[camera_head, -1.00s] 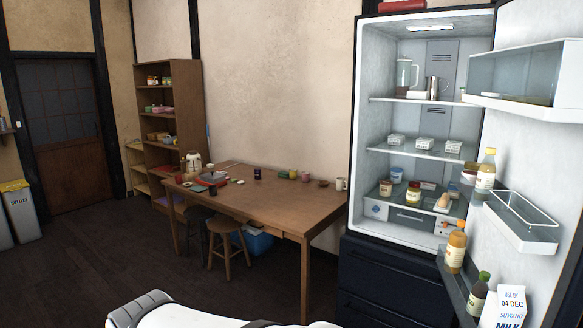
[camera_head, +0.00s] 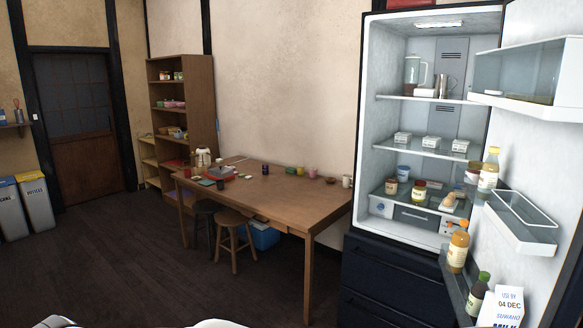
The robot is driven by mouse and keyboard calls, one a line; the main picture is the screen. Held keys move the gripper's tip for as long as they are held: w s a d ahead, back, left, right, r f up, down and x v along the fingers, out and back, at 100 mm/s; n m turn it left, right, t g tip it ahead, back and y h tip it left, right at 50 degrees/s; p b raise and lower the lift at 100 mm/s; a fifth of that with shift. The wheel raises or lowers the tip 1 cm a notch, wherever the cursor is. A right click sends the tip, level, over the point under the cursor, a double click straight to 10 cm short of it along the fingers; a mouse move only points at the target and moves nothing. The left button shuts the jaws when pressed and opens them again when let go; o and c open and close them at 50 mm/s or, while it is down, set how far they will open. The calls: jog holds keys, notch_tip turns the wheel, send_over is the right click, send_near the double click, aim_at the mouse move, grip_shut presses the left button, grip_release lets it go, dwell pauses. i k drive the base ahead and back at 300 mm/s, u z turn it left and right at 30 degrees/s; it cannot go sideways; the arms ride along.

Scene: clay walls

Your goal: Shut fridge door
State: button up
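The fridge (camera_head: 366,146) stands at the right with its upper compartment open and lit. Its door (camera_head: 550,150) is swung wide open toward the right edge, with the inner side facing me. The door shelves hold bottles (camera_head: 457,246) and a milk carton (camera_head: 503,305). Inside the fridge are a jug, a metal cup, small white cartons and jars on several shelves. The door's outer side and far edge are out of view. My gripper is not in view. Only white parts of my own body show at the bottom edge.
A wooden table (camera_head: 285,196) with small items stands left of the fridge, with two stools (camera_head: 234,225) and a blue box (camera_head: 264,236) by it. A shelf unit (camera_head: 200,110) and bins (camera_head: 37,203) are farther left. The dark floor (camera_head: 130,265) is clear.

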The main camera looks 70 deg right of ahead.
aim_at(540, 158)
jog(key=u, duration=0.05)
jog(key=k, duration=2.9)
jog(key=z, duration=2)
jog(key=i, duration=1)
jog(key=z, duration=0.05)
